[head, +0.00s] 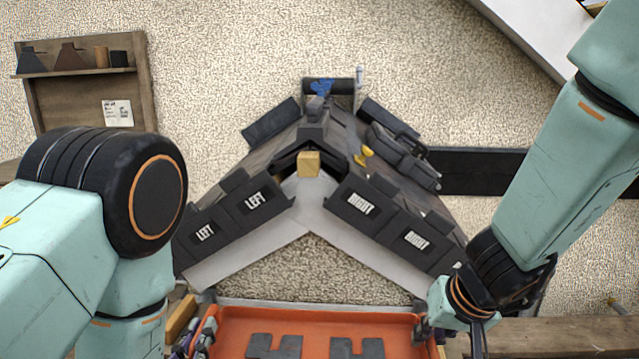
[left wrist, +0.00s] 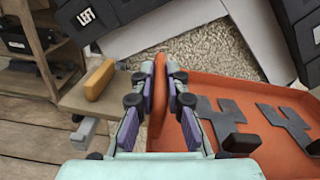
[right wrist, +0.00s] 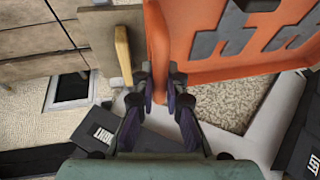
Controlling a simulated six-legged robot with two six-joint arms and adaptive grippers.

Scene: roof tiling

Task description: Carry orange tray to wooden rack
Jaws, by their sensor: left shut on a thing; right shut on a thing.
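The orange tray (head: 315,318) is at the bottom centre of the head view, in front of the roof model, with dark grey tile pieces (head: 275,346) lying in it. My left gripper (left wrist: 161,78) is shut on the tray's rim on one side; the tray also shows in the left wrist view (left wrist: 258,148). My right gripper (right wrist: 160,82) is shut on the opposite rim, and the tray fills the top of the right wrist view (right wrist: 215,45). In the head view my left gripper (head: 200,325) is partly hidden by my arm. I cannot tell which wooden piece is the rack.
The roof model (head: 310,215) with LEFT and RIGHT tiles stands just beyond the tray. A wooden shelf board (head: 85,90) hangs at the back left. A wooden surface (head: 560,335) lies at the lower right. A wooden ledge with a yellow block (left wrist: 100,80) is beside my left gripper.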

